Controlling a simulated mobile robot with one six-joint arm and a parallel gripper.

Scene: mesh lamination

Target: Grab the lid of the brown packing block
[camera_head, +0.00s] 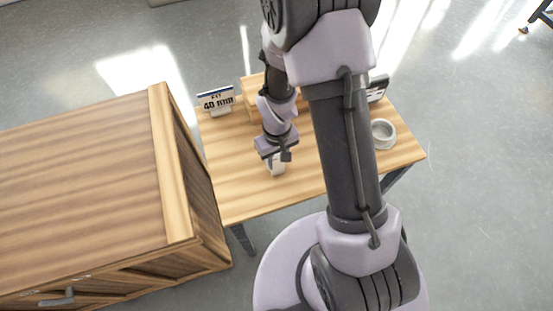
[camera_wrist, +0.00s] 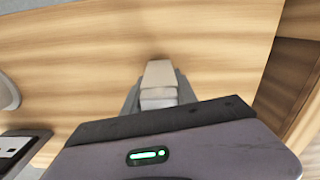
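My gripper (camera_head: 276,160) points down low over the wooden table, left of my large arm link in the head view. In the wrist view its grey fingers (camera_wrist: 158,90) stand on both sides of a small tan block (camera_wrist: 159,73) with a paler section nearer the camera. This may be the brown packing block; I cannot make out a separate lid. Whether the fingers touch its sides is not clear. In the head view, the gripper hides most of what is beneath it, with only a pale piece showing.
The table (camera_head: 235,195) has bare wood around the gripper. A sign reading 40 (camera_head: 216,101) and a wooden box (camera_head: 252,88) stand at the back. A round white dish (camera_head: 383,133) sits at the right. A wooden cabinet (camera_head: 85,185) adjoins on the left.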

